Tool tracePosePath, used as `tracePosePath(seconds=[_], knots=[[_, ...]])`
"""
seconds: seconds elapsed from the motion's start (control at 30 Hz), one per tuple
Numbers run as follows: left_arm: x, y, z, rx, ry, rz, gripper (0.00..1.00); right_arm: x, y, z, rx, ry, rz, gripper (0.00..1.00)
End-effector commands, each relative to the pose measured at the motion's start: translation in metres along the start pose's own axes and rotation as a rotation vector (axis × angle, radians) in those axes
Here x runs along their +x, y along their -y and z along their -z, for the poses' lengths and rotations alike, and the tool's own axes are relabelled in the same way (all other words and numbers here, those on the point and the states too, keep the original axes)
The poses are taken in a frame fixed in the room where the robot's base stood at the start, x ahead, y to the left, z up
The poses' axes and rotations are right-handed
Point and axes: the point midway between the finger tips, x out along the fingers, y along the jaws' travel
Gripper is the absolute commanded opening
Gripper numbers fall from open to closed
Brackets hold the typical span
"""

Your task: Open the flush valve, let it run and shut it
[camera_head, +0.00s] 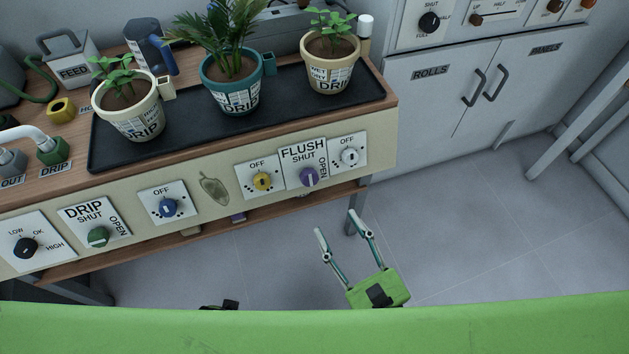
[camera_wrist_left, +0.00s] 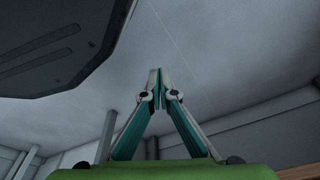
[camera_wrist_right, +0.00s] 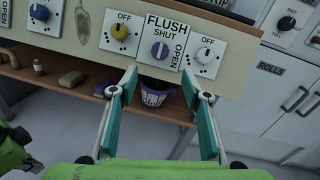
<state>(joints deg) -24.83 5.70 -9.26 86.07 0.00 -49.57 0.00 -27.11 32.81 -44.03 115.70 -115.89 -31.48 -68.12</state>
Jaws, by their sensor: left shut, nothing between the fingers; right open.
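The flush valve is a purple knob (camera_head: 309,177) on a white plate marked FLUSH, SHUT and OPEN, on the bench's front panel. It also shows in the right wrist view (camera_wrist_right: 160,50), where its pale pointer line stands about upright, toward SHUT. My right gripper (camera_head: 337,224) is open and empty, below and a little right of the knob, apart from it. In the right wrist view its fingers (camera_wrist_right: 160,82) spread below the knob. My left gripper (camera_wrist_left: 156,78) is shut and empty in its own wrist view, away from the panel.
A yellow knob (camera_head: 262,181) and a white knob (camera_head: 349,157) flank the valve closely. A green DRIP knob (camera_head: 97,237) sits farther left. Three potted plants stand on a black tray (camera_head: 270,112) above. A purple pot (camera_wrist_right: 153,96) is on the shelf below. Floor (camera_head: 450,220) at right is clear.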

Motion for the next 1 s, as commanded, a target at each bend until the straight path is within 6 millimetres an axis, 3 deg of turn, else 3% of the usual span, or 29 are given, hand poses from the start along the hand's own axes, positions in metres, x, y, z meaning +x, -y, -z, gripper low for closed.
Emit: tracePosePath(seconds=[0.3, 0.5, 0.7, 1.0], knots=[[0.018, -0.002, -0.023, 0.004, 0.017, -0.003, 0.00, 0.069, 0.002, -0.003, 0.004, 0.003, 0.005, 0.44], [0.026, -0.003, -0.034, 0.005, 0.023, -0.003, 0.00, 0.103, 0.002, -0.002, 0.002, 0.002, 0.004, 0.44], [0.029, -0.003, -0.038, 0.006, 0.025, -0.004, 0.00, 0.119, 0.001, 0.000, 0.003, -0.001, 0.002, 0.44], [0.030, -0.003, -0.039, 0.007, 0.026, -0.003, 0.00, 0.122, 0.001, 0.001, 0.003, -0.001, 0.001, 0.44]])
